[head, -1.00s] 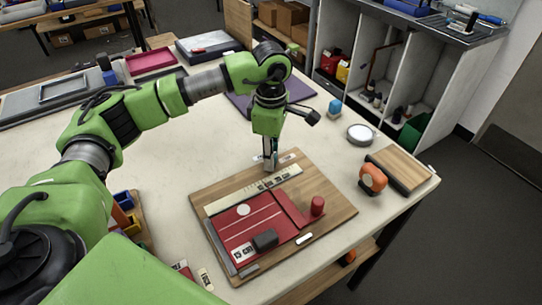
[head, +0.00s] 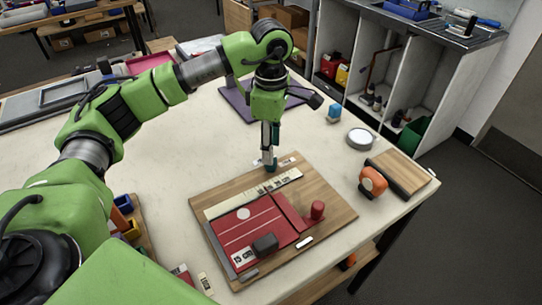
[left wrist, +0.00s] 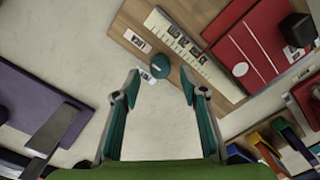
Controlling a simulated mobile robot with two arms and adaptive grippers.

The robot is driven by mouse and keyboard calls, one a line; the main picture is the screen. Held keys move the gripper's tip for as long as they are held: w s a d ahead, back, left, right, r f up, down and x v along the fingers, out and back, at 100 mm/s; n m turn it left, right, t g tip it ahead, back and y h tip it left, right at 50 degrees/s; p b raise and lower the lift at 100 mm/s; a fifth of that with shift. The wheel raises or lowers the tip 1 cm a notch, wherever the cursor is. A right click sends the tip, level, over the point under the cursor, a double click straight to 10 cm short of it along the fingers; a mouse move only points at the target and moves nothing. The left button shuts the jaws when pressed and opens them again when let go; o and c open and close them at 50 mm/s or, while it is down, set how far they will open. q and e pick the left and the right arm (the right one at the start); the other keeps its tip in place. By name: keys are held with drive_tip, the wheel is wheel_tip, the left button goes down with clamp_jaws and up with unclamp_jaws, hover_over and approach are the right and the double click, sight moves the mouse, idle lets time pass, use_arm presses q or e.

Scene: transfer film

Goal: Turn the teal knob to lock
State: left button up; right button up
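A round teal knob (left wrist: 160,66) sits at the edge of a wooden board (left wrist: 128,18) between two small white labels. One label (left wrist: 137,40) seems to read LOCK; the other (left wrist: 146,74) is too small to read. In the head view the knob (head: 271,167) shows just under my left gripper (head: 270,150), which points straight down. In the left wrist view my left gripper (left wrist: 160,80) is open and empty, its teal-padded fingers spread to either side of the knob and apart from it. The knob's pointing direction cannot be made out. My right gripper is not in view.
The board carries a cream strip (head: 235,201), a red panel (head: 243,225), a black block (head: 265,243) and a red knob (head: 317,209). An orange tool (head: 372,181) and a round white dish (head: 360,138) stand to the right. A purple mat lies behind.

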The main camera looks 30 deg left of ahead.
use_arm(q)
wheel_tip(320, 180, up, 7)
idle(0.3)
drive_tip(key=shift+f, duration=0.1)
idle(0.4)
